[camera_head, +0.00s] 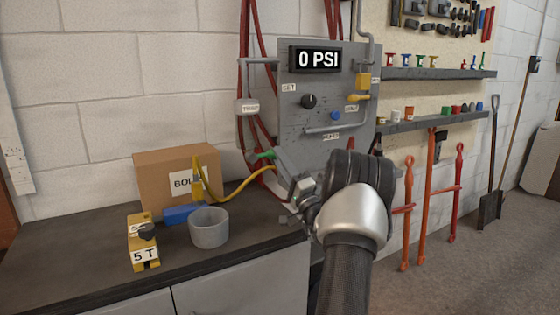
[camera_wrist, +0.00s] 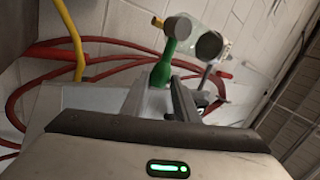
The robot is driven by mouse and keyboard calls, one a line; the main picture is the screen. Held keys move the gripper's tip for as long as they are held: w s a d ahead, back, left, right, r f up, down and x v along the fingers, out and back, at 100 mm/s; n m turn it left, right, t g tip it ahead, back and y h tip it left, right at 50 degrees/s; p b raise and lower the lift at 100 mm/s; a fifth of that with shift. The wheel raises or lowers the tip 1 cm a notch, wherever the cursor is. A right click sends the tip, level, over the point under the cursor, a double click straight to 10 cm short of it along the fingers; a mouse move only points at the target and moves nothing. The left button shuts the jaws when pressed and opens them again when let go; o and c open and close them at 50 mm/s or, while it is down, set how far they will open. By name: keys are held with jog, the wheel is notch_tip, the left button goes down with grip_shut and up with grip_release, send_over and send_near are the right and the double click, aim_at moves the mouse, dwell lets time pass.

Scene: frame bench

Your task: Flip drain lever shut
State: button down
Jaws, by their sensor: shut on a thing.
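A green lever (camera_head: 265,155) sticks out at the lower left of the grey panel (camera_head: 300,120), beside a clear cylindrical bowl; no drain label is readable on it. In the wrist view the green lever (camera_wrist: 165,66) stands between the fingertips, with the clear bowl (camera_wrist: 195,38) beyond. My gripper (camera_wrist: 160,92) is shut on the green lever's end. The display (camera_head: 318,60) reads 0 PSI.
On the dark bench stand a cardboard box (camera_head: 175,178), a grey cup (camera_head: 208,227), a blue block (camera_head: 183,214) and a yellow 5 T tool (camera_head: 143,242). A yellow hose (camera_head: 240,188) and red hoses (camera_head: 246,40) run near the panel. A yellow lever (camera_head: 358,97) is at the panel's right.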

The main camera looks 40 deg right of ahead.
jog(key=c, duration=1.5)
grip_release()
jog(key=shift+a+f, duration=0.1)
jog(key=shift+f, duration=0.15)
jog(key=shift+o, duration=0.6)
jog(key=shift+r, duration=0.1)
jog(key=p+v, duration=0.1)
jog(key=v, duration=1.6)
jog(key=shift+s+p, duration=0.2)
jog(key=shift+p, duration=0.15)
